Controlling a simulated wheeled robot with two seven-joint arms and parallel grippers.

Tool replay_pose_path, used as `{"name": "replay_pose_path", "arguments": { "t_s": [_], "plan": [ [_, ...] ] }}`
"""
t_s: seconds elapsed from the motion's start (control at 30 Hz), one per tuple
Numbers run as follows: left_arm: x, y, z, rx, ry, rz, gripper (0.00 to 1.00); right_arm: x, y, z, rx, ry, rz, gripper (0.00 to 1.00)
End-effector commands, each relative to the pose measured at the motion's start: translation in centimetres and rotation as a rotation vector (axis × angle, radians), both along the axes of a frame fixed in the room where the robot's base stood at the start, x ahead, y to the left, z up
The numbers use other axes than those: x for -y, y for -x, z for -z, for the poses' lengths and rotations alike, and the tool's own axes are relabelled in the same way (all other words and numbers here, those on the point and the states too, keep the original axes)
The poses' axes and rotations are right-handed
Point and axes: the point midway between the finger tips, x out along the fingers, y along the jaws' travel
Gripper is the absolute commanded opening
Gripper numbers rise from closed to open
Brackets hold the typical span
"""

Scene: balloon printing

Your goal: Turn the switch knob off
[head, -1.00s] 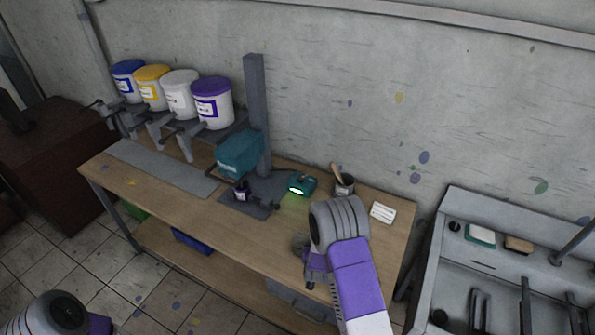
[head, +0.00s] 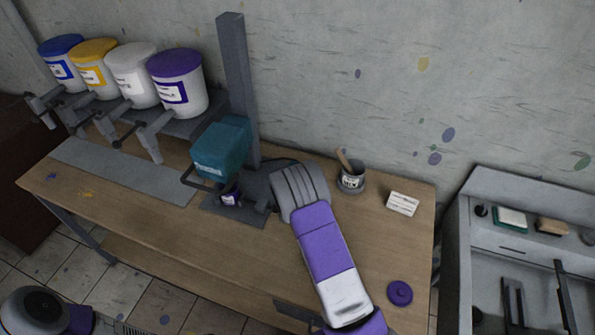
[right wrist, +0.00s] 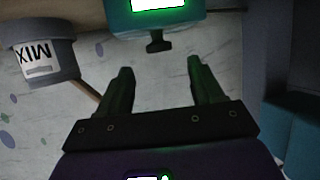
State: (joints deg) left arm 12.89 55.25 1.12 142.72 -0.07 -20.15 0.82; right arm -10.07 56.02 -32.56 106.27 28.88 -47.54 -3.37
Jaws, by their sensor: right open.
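The switch knob (right wrist: 158,42) is small and black. It sticks out of a teal box (right wrist: 115,22) with a lit green-white screen (right wrist: 158,4) in the right wrist view. My right gripper (right wrist: 159,66) is open and empty, its two dark fingers apart, with the knob just beyond and between the fingertips. I see no contact. In the head view my right arm hides the box, the knob and the right gripper. Only a part of my left arm shows at the lower left; its gripper is out of view.
The wooden table (head: 150,220) carries a teal machine (head: 222,150) on a post and a small jar (head: 230,198). A MIX cup (head: 351,178) with a stick, a white card (head: 403,203) and a purple lid (head: 400,292) are right. Several paint buckets (head: 180,85) stand left; a sink (head: 500,250) is far right.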

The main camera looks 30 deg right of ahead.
Motion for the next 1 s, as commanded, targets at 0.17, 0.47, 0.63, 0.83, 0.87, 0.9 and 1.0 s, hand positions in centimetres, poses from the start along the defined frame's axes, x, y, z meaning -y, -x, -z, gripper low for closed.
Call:
{"name": "replay_pose_path", "arguments": {
  "t_s": [0.17,0.47,0.63,0.83,0.87,0.9,1.0],
  "plan": [
    [0.0,0.0,-0.1,0.001,0.000,0.000,0.43,1.5,-2.0,1.0,0.001,0.002,0.001,0.67],
    [0.0,0.0,-0.1,0.000,0.000,0.000,0.43,3.0,-4.3,2.2,-0.001,0.001,0.001,0.67],
    [0.0,0.0,-0.1,0.001,0.000,0.000,0.43,3.2,-4.6,2.3,-0.001,0.001,0.000,0.67],
    [0.0,0.0,-0.1,0.001,0.000,0.000,0.43,3.2,-4.6,2.3,-0.001,0.001,0.000,0.67],
    [0.0,0.0,-0.1,0.001,0.000,0.000,0.43,3.2,-4.6,2.3,-0.001,0.001,0.000,0.62],
    [0.0,0.0,-0.1,0.001,0.000,0.000,0.43,3.2,-4.6,2.3,-0.001,0.000,0.000,0.56],
    [0.0,0.0,-0.1,0.000,0.000,0.000,0.43,3.2,-4.6,2.3,-0.001,0.001,0.000,0.41]
  ]
}}
